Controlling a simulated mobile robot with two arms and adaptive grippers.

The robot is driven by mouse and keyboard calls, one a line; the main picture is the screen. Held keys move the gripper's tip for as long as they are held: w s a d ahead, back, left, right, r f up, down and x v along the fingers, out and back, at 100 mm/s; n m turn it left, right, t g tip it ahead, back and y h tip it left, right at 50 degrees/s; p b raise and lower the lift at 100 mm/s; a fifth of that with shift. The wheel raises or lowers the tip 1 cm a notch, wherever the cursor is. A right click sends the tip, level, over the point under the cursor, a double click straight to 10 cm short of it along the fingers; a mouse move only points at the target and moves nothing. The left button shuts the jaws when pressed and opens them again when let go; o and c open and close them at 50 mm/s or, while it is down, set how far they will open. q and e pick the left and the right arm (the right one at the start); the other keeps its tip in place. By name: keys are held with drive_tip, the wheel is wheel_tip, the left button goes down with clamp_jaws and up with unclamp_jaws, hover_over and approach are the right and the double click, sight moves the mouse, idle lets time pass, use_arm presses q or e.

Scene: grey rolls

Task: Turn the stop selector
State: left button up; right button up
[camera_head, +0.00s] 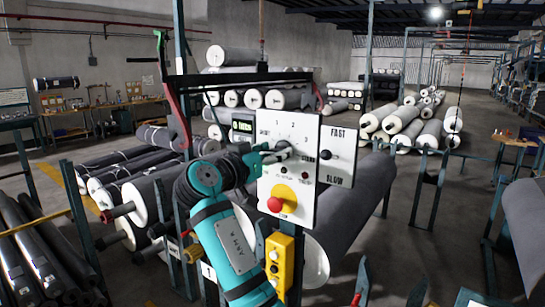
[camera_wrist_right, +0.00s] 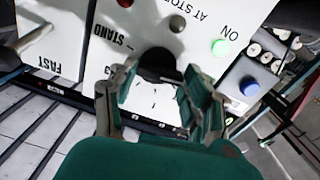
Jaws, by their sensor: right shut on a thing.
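The stop selector is a black round knob (camera_wrist_right: 158,60) on a white control panel (camera_head: 305,200), with numbers and words printed around it. My right gripper (camera_head: 277,153) reaches the upper part of the panel from the left. In the right wrist view its two fingers (camera_wrist_right: 158,85) stand on either side of the knob and are shut on it. In the head view the gripper hides most of the knob. The knob's exact pointing direction is hard to tell. My left gripper is not in view.
A red button on a yellow plate (camera_head: 275,204) sits below the selector. A FAST/SLOW panel (camera_head: 338,157) is beside it on the right. A green lamp (camera_wrist_right: 220,47) shows near the word ON. A yellow button box (camera_head: 279,262) hangs below. Grey rolls (camera_head: 405,125) lie behind.

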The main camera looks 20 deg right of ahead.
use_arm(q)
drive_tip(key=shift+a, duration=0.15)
use_arm(e)
drive_tip(key=shift+r+n, duration=0.2)
drive_tip(key=shift+n, duration=0.1)
drive_tip(key=o, duration=1.2)
drive_tip(key=shift+f, duration=0.15)
drive_tip(key=shift+c, duration=0.2)
wheel_tip(320, 180, up, 10)
drive_tip(key=shift+f, duration=0.1)
